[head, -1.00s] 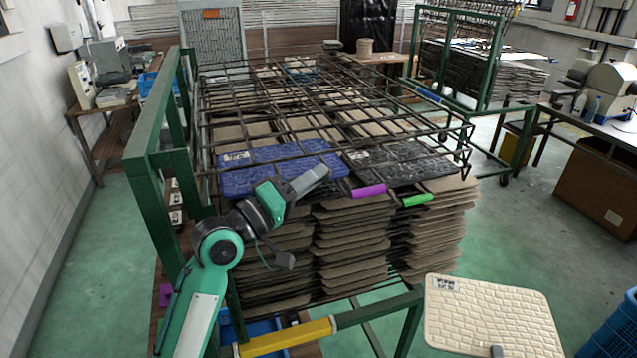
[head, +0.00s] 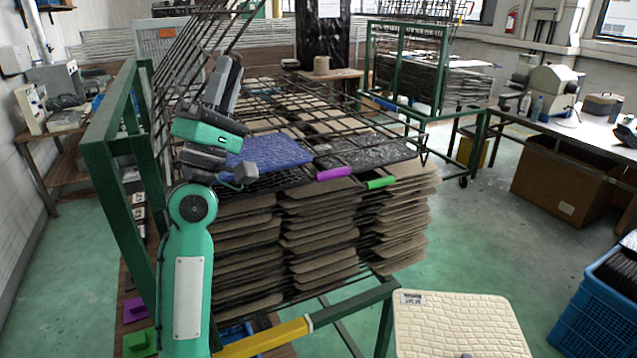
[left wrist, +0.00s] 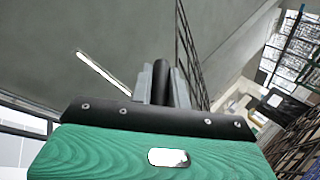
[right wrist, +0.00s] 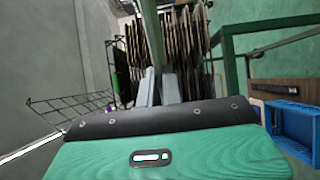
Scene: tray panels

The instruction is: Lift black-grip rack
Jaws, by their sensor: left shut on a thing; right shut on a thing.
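A black wire rack (head: 190,48) is tilted up steeply at the upper left of the head view, its front edge raised above the stack. My left gripper (head: 228,78) is shut at that raised edge. In the left wrist view a round black grip (left wrist: 161,78) sits between the fingers, with rack wires to its right. My right gripper (right wrist: 160,88) is shut on a thin panel seen edge-on in the right wrist view. It seems to be the cream panel (head: 455,325) at the lower right of the head view; the right arm is mostly hidden there.
Wire racks with a purple grip (head: 333,174) and a green grip (head: 381,183) stay on the stack. A blue panel (head: 268,155) and a black panel (head: 365,153) lie there. A green frame (head: 105,155) stands left. A blue crate (head: 590,320) is lower right.

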